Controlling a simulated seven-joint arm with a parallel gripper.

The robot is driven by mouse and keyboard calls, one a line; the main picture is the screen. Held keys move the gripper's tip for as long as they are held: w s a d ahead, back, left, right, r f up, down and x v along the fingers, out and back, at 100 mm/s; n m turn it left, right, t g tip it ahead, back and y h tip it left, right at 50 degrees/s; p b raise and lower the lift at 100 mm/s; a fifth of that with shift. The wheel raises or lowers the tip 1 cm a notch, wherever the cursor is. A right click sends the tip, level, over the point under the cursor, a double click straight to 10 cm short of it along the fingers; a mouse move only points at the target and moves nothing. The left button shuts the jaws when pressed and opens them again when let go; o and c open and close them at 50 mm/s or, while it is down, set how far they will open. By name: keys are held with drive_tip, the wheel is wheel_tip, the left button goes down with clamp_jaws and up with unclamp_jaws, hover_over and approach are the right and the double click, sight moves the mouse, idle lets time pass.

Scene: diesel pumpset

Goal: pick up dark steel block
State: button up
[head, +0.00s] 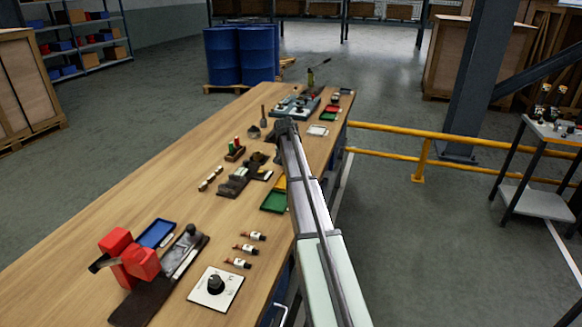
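I cannot single out the dark steel block with certainty. A dark blocky assembly (239,181) sits mid-bench, left of my arm, and a small dark rounded piece (254,132) lies farther back. My arm reaches from the bottom of the head view along the bench's right side. Its dark end, with my gripper (285,128), is over the bench near the small dark piece. The fingers are too small and hidden to read, and I cannot tell whether anything is between them.
The wooden bench (150,195) has free room along its left side. Red blocks (128,258) on a dark base, a white plate with a black knob (215,285), small bottles (245,248) and a green tray (274,201) stand near my arm. A yellow rail (400,155) runs right.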

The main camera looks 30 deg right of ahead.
drive_tip(key=c, duration=1.3)
drive_tip(key=shift+o, duration=0.2)
wheel_tip(320, 180, up, 10)
